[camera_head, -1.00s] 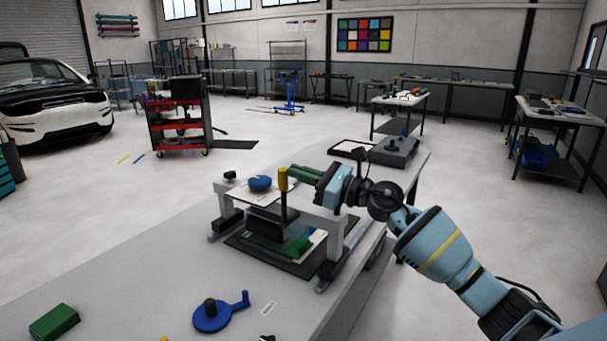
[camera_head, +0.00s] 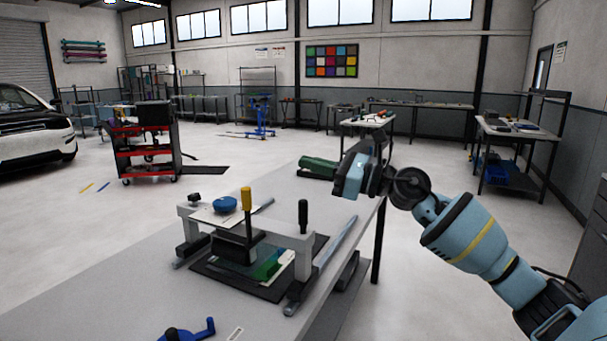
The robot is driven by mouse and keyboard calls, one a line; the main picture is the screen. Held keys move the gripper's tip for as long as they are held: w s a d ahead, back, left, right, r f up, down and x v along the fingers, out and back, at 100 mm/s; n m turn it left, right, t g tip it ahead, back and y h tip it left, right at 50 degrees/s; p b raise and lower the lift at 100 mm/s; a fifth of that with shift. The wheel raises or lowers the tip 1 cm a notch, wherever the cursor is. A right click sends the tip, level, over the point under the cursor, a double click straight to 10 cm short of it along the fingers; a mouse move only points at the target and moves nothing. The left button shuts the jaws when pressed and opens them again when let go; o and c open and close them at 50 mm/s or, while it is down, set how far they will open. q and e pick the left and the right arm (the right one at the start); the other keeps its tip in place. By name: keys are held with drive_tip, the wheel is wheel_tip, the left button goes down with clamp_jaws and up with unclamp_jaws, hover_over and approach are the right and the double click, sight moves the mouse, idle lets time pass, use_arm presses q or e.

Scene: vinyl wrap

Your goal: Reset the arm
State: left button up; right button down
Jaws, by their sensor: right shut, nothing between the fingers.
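My right arm comes in from the right edge. My right gripper (camera_head: 350,176), light blue and black, is raised above the far right part of the grey workbench (camera_head: 130,290). It is shut and holds nothing; its fingertips are largely hidden behind its own body. It is apart from the grey press frame (camera_head: 292,240), which stands below and to its left. My left gripper is not in view.
The press frame carries a blue round knob (camera_head: 225,204) and a yellow-handled post (camera_head: 246,199). A green roll (camera_head: 318,167) lies just left of my gripper in the picture. A blue crank-like tool (camera_head: 188,331) lies at the front. Open floor surrounds the bench.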

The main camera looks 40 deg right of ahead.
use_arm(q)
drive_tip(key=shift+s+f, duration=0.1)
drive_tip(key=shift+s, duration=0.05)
